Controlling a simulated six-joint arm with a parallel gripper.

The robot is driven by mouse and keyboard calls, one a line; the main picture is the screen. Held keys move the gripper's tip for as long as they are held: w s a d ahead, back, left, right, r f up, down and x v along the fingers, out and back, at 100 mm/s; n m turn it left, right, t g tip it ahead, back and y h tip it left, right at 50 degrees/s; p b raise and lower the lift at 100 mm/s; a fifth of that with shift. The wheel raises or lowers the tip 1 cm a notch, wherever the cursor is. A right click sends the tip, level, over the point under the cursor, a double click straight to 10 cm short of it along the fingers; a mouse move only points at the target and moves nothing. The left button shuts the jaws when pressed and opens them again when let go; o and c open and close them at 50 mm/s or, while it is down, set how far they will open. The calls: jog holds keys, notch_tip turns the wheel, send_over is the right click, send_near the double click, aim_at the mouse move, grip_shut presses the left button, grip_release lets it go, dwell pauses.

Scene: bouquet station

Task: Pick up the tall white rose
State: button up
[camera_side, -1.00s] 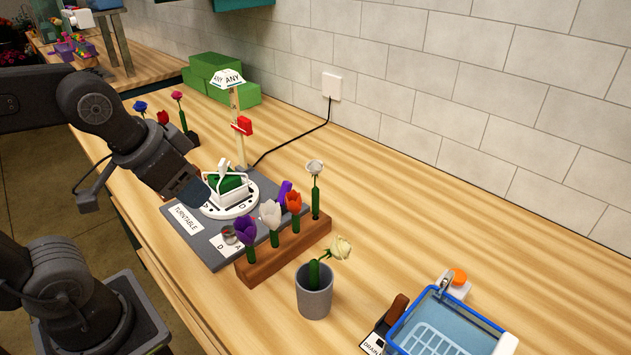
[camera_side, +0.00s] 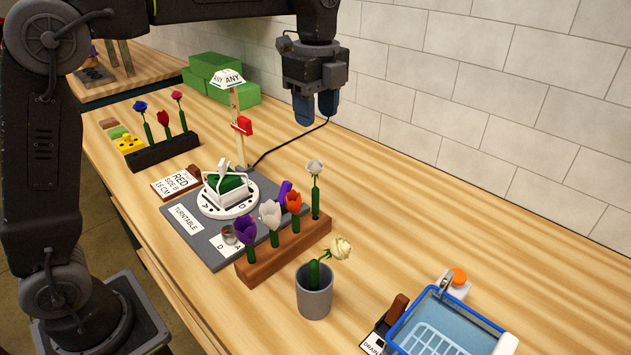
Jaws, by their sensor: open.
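A white rose (camera_side: 315,167) on a straight green stem stands upright at the far right end of the brown wooden rack (camera_side: 262,264), taller than the flowers beside it. A second, cream-white rose (camera_side: 340,248) leans to the right in a grey cup (camera_side: 315,297) in front of the rack. My gripper (camera_side: 316,107) points down with two blue fingers, open and empty. In the picture it is above the rack's white rose, apart from it. I cannot tell its exact height or depth from it.
A black rack (camera_side: 160,152) of flowers stands farther left. The right-hand wood is clear.

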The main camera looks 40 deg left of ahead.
aim_at(316, 175)
notch_tip(316, 175, down, 13)
jog(key=shift+s+d+f, duration=0.1)
jog(key=shift+f, duration=0.05)
dwell(0.4)
jog(key=c, duration=0.3)
